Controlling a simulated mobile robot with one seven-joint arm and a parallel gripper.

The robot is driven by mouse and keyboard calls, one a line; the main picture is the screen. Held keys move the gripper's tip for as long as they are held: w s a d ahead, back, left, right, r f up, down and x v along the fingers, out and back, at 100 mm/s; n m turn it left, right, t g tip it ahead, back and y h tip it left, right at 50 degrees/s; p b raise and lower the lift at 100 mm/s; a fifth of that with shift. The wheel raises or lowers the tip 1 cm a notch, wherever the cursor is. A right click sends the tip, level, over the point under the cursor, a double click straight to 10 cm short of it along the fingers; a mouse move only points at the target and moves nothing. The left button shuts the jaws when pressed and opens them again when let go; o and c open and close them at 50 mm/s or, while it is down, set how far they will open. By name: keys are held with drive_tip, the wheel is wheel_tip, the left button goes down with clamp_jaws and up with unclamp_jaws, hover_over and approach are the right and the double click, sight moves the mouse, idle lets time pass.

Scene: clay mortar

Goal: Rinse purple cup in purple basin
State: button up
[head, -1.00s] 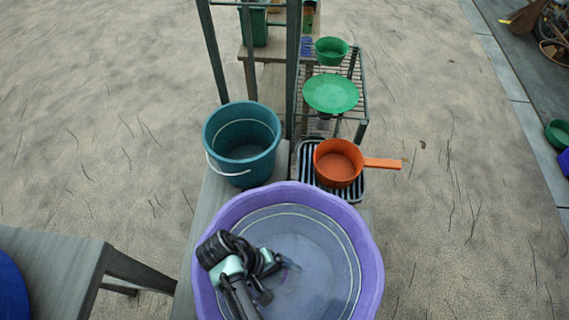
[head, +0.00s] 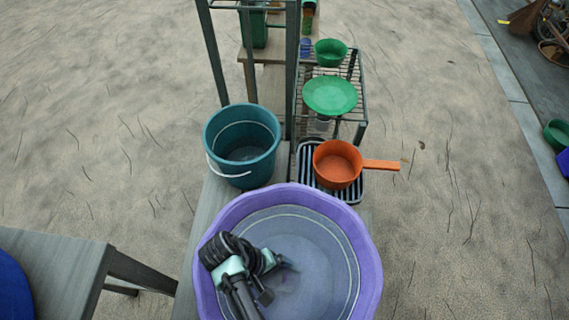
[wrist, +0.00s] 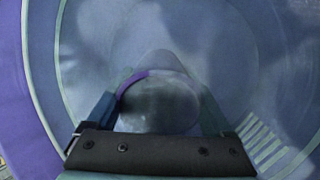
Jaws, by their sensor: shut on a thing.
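The large purple basin (head: 368,250) stands at the bottom middle of the head view and holds clear, greyish water. My gripper (head: 286,264) reaches down into the basin, left of its middle. In the wrist view, my gripper (wrist: 158,103) is shut on the purple cup (wrist: 133,79). The cup's purple rim arc and a pale, see-through round shape show between the two fingers. The water blurs the cup, and I cannot tell how far it is tilted. In the head view the cup is hidden or too blurred to make out.
A teal bucket (head: 242,160) with a white handle stands behind the basin. An orange dipper (head: 338,165) lies on a striped dark rack to its right. Behind are a green plate (head: 330,95) and a green bowl (head: 331,50) on a wire shelf. A grey table (head: 60,255) is at left.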

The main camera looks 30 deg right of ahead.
drive_tip(key=shift+s+d+p, duration=0.15)
drive_tip(key=shift+d, duration=0.45)
drive_tip(key=shift+s+d+p, duration=0.15)
drive_tip(key=shift+d, duration=0.4)
drive_tip(key=shift+w+a, duration=0.2)
drive_tip(key=shift+a, duration=0.45)
drive_tip(key=shift+w+a, duration=0.15)
drive_tip(key=shift+a, duration=0.45)
drive_tip(key=shift+s+d+p, duration=0.2)
drive_tip(key=shift+d+p, duration=0.1)
drive_tip(key=shift+d, duration=0.35)
wheel_tip(320, 180, up, 20)
drive_tip(key=p, duration=2)
drive_tip(key=shift+r, duration=0.15)
drive_tip(key=shift+a, duration=0.1)
